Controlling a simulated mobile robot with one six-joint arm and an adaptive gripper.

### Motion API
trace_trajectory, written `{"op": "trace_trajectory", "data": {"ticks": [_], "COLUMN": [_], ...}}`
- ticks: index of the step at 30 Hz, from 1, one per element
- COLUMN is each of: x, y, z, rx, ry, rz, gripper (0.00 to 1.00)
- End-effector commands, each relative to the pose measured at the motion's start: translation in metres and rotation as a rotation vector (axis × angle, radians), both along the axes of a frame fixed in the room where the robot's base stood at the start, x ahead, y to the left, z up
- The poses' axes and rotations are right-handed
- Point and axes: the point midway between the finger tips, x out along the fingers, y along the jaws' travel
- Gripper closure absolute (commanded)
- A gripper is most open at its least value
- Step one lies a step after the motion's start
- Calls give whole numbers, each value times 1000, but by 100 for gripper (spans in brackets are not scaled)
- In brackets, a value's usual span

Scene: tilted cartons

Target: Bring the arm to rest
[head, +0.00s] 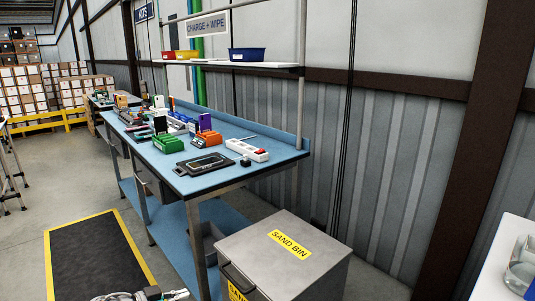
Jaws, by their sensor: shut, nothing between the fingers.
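Part of my gripper (178,294) shows at the bottom edge of the head view, left of centre. It is small and cut off by the frame, with my arm below the picture. It is shut and holds nothing. It appears in front of the black mat with yellow borders (90,255), apart from the workbench.
A blue-topped workbench (205,183) carries a black tray (203,164), a white power strip (247,150) and several coloured holders. A grey sand bin (285,262) stands in front of it. A white surface with glassware (520,275) is at right. Floor at left is open.

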Motion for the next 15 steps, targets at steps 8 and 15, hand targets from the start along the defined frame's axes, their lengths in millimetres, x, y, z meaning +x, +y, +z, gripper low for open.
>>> {"op": "trace_trajectory", "data": {"ticks": [8, 15], "x": [9, 20], "y": [-19, -41], "z": [-6, -15], "rx": [-6, -13], "ry": [62, 149], "rz": [-11, -20], "gripper": [100, 100]}}
